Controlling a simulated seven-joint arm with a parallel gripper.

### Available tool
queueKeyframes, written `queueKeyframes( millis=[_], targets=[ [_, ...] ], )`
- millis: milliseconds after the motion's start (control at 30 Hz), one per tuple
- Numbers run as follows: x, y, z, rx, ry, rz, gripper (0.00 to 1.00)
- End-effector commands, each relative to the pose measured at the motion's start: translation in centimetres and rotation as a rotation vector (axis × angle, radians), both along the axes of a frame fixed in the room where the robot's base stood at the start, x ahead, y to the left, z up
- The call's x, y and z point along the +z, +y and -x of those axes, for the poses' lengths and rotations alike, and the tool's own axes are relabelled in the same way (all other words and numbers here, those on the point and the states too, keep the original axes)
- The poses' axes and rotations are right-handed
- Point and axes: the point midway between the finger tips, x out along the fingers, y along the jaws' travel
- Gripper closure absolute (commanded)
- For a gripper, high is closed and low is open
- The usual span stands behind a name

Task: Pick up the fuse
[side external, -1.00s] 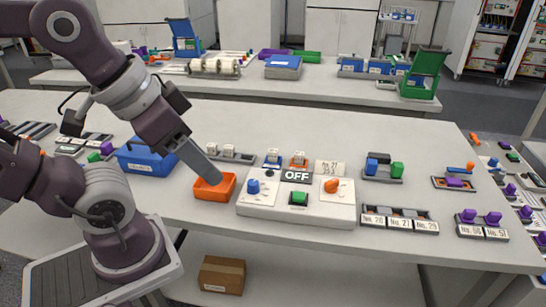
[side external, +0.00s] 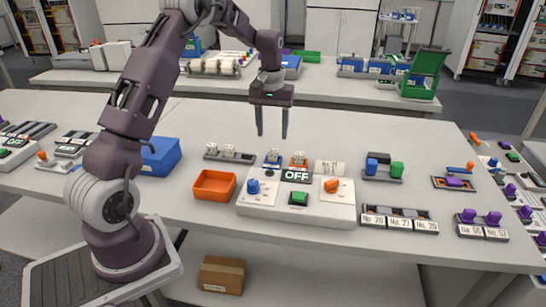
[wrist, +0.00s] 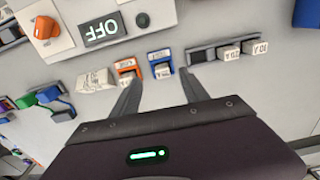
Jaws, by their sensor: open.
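Several small white labelled blocks look like fuses; I cannot tell which one is meant. One sits in a blue holder (side external: 272,163) and one in an orange holder (side external: 298,164), behind the control box. In the wrist view the blue holder (wrist: 160,69) and orange holder (wrist: 128,66) lie ahead of my fingertips. Two more white blocks (side external: 228,151) stand on a dark rail to the left; they also show in the wrist view (wrist: 229,52). My gripper (side external: 272,136) is open and empty, pointing down above the table around the holders.
The control box (side external: 325,211) has an OFF display (side external: 297,176), a blue knob, a green button and an orange knob. An orange bin (side external: 214,197) and a blue bin (side external: 160,157) stand left. A white label block (side external: 330,167) stands beside the orange holder.

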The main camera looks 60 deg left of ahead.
Motion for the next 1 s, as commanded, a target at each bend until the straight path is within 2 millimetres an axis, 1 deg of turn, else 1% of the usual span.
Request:
queueKeyframes(
  millis=[33, 100, 267, 400, 500, 600, 767, 800, 867, 1000],
  targets=[
    [-1.1, 0.7, -0.2, 0.016, 0.011, 0.005, 0.47],
    [-2.1, 1.1, -0.3, 0.026, 0.018, 0.008, 0.47],
    [-4.3, 1.2, -0.5, 0.026, 0.020, 0.008, 0.47],
    [-7.0, 1.3, -1.0, 0.025, 0.020, 0.010, 0.47],
    [-8.4, 1.2, -1.0, 0.025, 0.018, 0.008, 0.47],
    [-8.9, 1.2, -1.0, 0.025, 0.018, 0.008, 0.47],
    [-8.8, 1.2, -1.0, 0.025, 0.017, 0.007, 0.47],
    [-8.8, 1.2, -1.0, 0.024, 0.017, 0.007, 0.55],
    [-8.8, 1.2, -1.0, 0.024, 0.017, 0.007, 0.67],
    [-8.8, 1.2, -1.0, 0.024, 0.017, 0.007, 0.94]
  ],
)
